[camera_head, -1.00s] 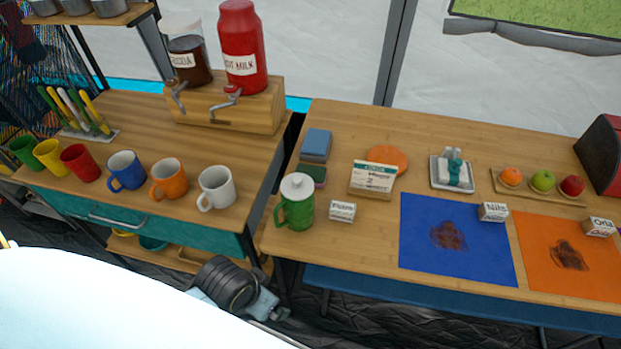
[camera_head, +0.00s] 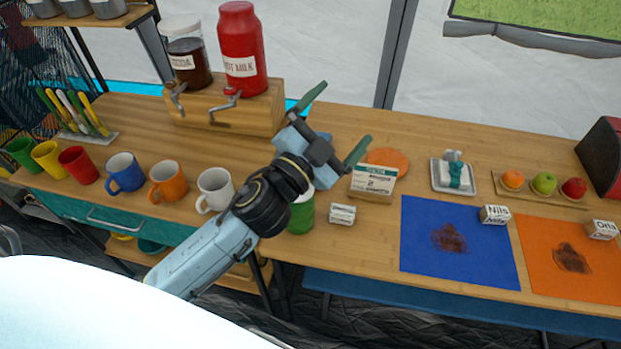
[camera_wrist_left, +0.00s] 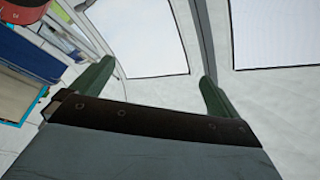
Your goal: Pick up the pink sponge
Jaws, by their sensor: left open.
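I cannot make out a pink sponge in either view. My left gripper (camera_head: 338,120) is open and empty above the left end of the right-hand table, its green fingers spread apart. Its arm and wrist cover the spot where a blue block and a dark green-topped block showed earlier, so those are hidden. My right gripper is not in view.
A small labelled box (camera_head: 342,214), a bigger labelled box (camera_head: 373,180) and an orange disc (camera_head: 389,160) are close by. The red jar (camera_head: 242,50) stands at the back left. A blue mat (camera_head: 420,260) lies right.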

